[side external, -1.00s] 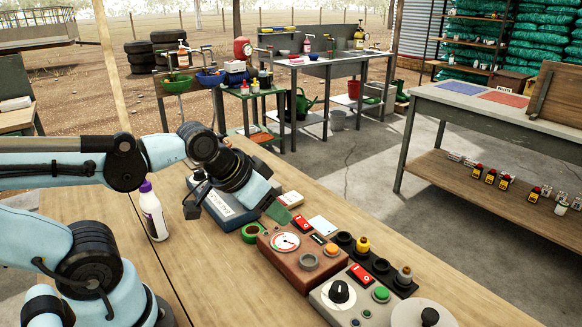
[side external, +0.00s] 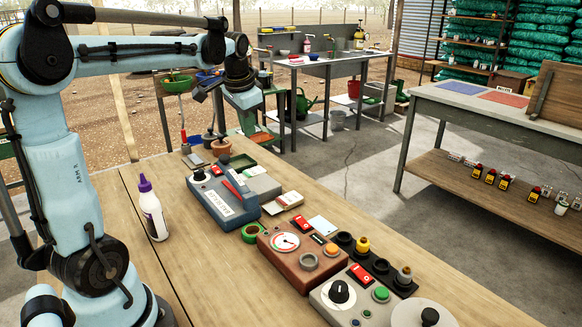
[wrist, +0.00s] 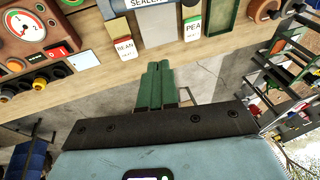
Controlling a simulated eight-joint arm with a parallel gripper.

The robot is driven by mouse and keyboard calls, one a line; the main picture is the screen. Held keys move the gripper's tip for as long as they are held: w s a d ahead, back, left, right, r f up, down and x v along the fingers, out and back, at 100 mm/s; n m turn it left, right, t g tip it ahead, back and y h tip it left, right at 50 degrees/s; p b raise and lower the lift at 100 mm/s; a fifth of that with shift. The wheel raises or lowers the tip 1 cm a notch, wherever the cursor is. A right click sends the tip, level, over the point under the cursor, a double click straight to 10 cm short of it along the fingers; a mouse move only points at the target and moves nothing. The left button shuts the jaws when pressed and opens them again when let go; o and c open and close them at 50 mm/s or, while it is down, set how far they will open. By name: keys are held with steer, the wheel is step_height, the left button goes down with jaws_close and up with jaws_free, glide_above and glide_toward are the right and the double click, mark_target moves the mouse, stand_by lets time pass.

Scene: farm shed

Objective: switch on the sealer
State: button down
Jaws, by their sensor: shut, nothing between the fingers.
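The sealer (side external: 218,204) is a blue box with a white label on its front, on the wooden bench in the side view. A red bar (side external: 233,184) lies along its top. A black knob (side external: 198,175) and a small red part (side external: 216,171) are at its far left end; I cannot tell the switch's state. In the wrist view only its lettered edge (wrist: 150,3) shows at the top. My gripper (side external: 249,124) is raised beyond the bench's far edge, clear of the sealer. Its green fingers (wrist: 155,84) are together and empty in the wrist view.
A brown gauge box (side external: 300,262) and a grey control box (side external: 342,299) stand nearer the camera. A grey plate (side external: 262,187), a green tray (side external: 241,163) and a white-and-red packet (side external: 290,199) lie beside the sealer. A white bottle (side external: 153,212) stands on the left.

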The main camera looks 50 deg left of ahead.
mark_target(216, 167)
steer(key=s+a+f+g, duration=0.1)
steer(key=s+a+g, duration=0.1)
steer(key=a, duration=1.2)
steer(key=shift+s+a+f+g, duration=0.15)
steer(key=shift+a+f+g, duration=0.15)
steer(key=shift+a+f, duration=0.1)
steer(key=shift+f, duration=0.15)
steer(key=x, duration=1.3)
steer(key=shift+d+f, duration=0.15)
steer(key=shift+f, duration=0.25)
steer(key=shift+h, duration=0.3)
steer(key=shift+f+h, duration=0.3)
steer(key=shift+f, duration=0.05)
